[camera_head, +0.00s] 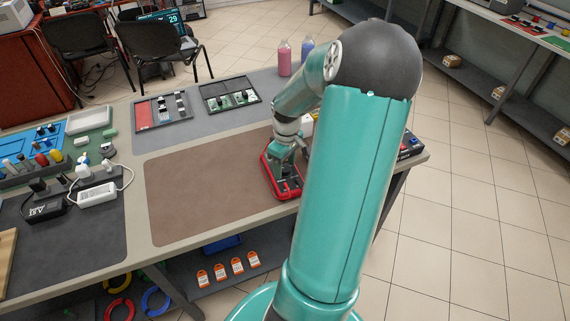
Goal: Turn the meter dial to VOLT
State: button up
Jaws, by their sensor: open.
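The meter (286,190) is a red-edged handheld unit with a dark face, lying on the right part of the brown mat on the bench. My gripper (286,166) points down over the meter's upper half, where the dial appears to be. The jaws are open. The gripper covers much of the meter's face, so the dial, its pointer and its VOLT mark cannot be read. Whether the fingers touch the dial cannot be told. My teal arm stands in front of the meter's right side.
The brown mat (205,190) is clear left of the meter. Two trays of parts (161,112) (229,95) and two bottles, pink (284,58) and blue (307,48), stand behind. Tools, a power strip and adapters (96,194) crowd the left. A dark box (411,145) is at the right edge.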

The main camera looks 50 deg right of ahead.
aim_at(287, 167)
jog(key=shift+c, duration=0.3)
jog(key=c, duration=0.9)
jog(key=shift+m, duration=0.5)
jog(key=m, duration=0.5)
dwell(0.6)
jog(key=o, duration=1)
jog(key=shift+c, duration=0.2)
notch_tip(287, 167, up, 14)
jog(key=shift+s+d, duration=0.15)
jog(key=shift+d, duration=0.15)
